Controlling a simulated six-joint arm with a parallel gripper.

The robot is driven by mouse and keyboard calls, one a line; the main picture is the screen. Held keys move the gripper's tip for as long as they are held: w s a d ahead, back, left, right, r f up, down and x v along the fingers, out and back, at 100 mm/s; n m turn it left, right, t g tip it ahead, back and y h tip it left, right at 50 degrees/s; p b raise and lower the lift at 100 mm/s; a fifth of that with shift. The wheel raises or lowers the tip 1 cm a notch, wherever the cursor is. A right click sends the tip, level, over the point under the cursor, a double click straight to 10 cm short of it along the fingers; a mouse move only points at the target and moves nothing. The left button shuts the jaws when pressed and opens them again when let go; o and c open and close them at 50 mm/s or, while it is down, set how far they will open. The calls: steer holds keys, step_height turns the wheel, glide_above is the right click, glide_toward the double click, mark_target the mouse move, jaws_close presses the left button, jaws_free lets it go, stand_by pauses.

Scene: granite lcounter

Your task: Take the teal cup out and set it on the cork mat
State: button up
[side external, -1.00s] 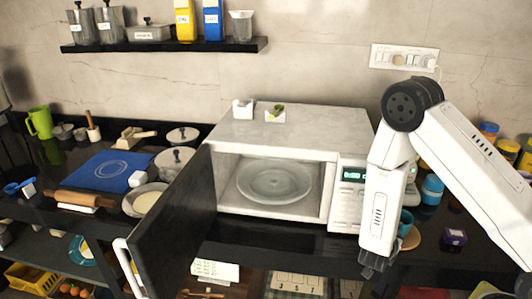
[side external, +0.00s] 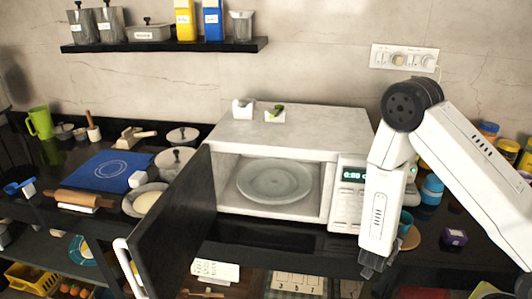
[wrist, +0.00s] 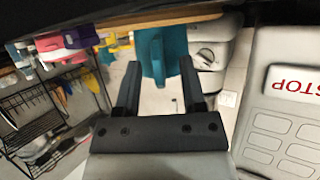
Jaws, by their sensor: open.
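The teal cup (side external: 404,229) stands on the counter at the right of the microwave, at the cork mat (side external: 416,239), partly hidden behind my arm. I cannot tell how much of its base rests on the mat. In the wrist view the cup (wrist: 163,50) shows just beyond and between my fingertips, with its handle toward me. A brown strip of the mat (wrist: 160,20) shows behind it. My gripper (side external: 371,268) is open, low in front of the cup; it also shows in the wrist view (wrist: 160,85). The microwave (side external: 290,135) is open, with only its glass turntable (side external: 274,180) inside.
The microwave door (side external: 175,220) swings out toward the front left. A purple box (side external: 454,237) and blue-lidded jars (side external: 432,188) stand right of the cup. A blue mat (side external: 108,170), rolling pin (side external: 90,200) and pots fill the left counter.

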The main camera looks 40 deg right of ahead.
steer(key=shift+a, duration=0.15)
steer(key=v, duration=0.7)
steer(key=shift+a, duration=0.2)
steer(key=shift+s+r, duration=0.1)
steer(key=shift+r, duration=0.05)
steer(key=w+a+n+t+y, duration=0.1)
steer(key=w+y, duration=0.1)
steer(key=w+a+n+y, duration=0.1)
steer(key=w+a+t+y, duration=0.1)
steer(key=w+a+y, duration=0.1)
steer(key=shift+w+r+n+t+y, duration=0.2)
steer(key=shift+w+n+t+y, duration=0.1)
steer(key=shift+w+n, duration=0.1)
steer(key=w+a+r+n+y, duration=0.2)
steer(key=a+r+n+y, duration=0.1)
steer(key=a+n+y, duration=0.15)
steer(key=s+r+n+g+y, duration=0.3)
steer(key=s+r+n, duration=0.3)
steer(key=s+n, duration=0.1)
steer(key=shift+s+d+n, duration=0.25)
steer(key=shift+s+n, duration=0.1)
steer(key=shift+s, duration=0.3)
